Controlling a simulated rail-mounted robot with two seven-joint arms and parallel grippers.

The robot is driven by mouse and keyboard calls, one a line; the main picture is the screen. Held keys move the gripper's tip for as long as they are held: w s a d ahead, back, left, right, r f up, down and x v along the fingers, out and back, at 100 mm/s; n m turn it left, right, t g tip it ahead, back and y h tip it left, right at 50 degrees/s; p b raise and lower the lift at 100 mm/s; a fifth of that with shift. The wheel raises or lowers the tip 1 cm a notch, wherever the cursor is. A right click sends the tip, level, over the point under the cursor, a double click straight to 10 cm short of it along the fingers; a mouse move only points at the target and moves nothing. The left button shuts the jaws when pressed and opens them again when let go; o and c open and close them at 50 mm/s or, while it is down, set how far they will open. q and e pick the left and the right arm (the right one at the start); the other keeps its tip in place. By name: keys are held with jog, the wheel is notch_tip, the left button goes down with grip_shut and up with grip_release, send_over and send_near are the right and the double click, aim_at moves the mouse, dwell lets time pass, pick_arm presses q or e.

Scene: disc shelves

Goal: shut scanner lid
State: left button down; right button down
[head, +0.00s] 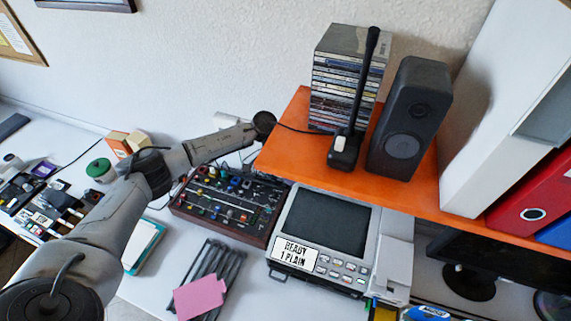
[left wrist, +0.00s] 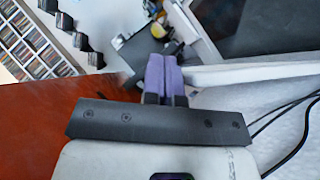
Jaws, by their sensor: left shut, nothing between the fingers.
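The scanner (head: 281,267) is a grey machine with a dark glass-like top panel, a row of buttons and a sign reading "READY 1 PLAIN". It stands on the white desk, partly beside the orange shelf. I cannot make out its lid clearly or tell its angle. My left gripper (head: 265,122) is at the shelf's left edge by the wall, up and left of the scanner; its fingertips are hard to see there. In the left wrist view the purple fingers of my left gripper (left wrist: 163,74) are shut together and empty. My right gripper is not in view.
The orange shelf (head: 290,140) carries a CD stack (head: 345,75), a desk microphone (head: 345,150) and a black speaker (head: 410,120). A knobbed mixer box (head: 230,205) stands left of the scanner. A pink note (head: 200,298) lies on a black rack in front.

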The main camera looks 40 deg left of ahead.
pick_arm(q)
jog(key=shift+x, duration=1.5)
